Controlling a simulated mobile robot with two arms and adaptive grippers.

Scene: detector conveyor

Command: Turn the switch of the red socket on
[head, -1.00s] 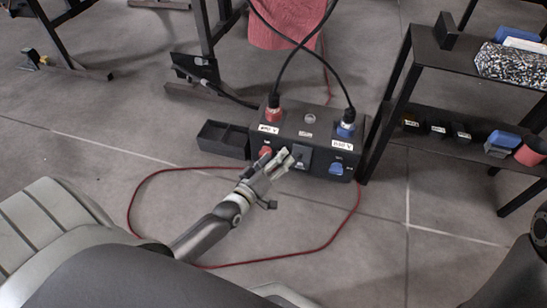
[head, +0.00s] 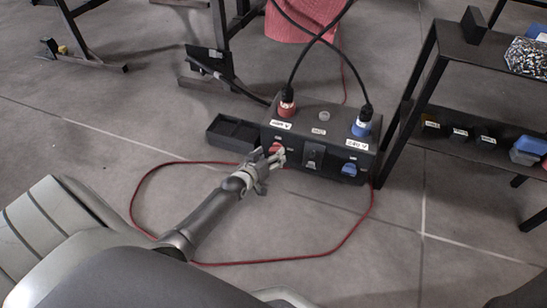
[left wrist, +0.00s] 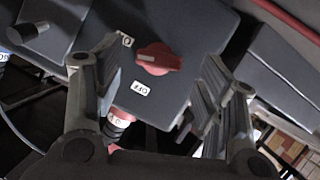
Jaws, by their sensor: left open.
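The black socket box (head: 305,117) stands on the floor in the head view. Its red socket (head: 286,107) has a black plug and cable in it. The red switch (head: 275,148) is on the front face, partly covered by my left gripper. In the left wrist view the red rotary switch (left wrist: 158,59) shows clearly, with a white "OFF" label (left wrist: 141,88) beside it. My left gripper (head: 270,157) is open in front of the switch; in the wrist view its fingers (left wrist: 160,75) stand on either side of the knob, apart from it. My right gripper is not in view.
A blue socket (head: 361,127) and blue switch (head: 349,169) are on the box's right part. A black open tray (head: 231,132) sits at its left. A black shelf (head: 412,103) stands close at right. A red cable (head: 290,261) loops over the floor.

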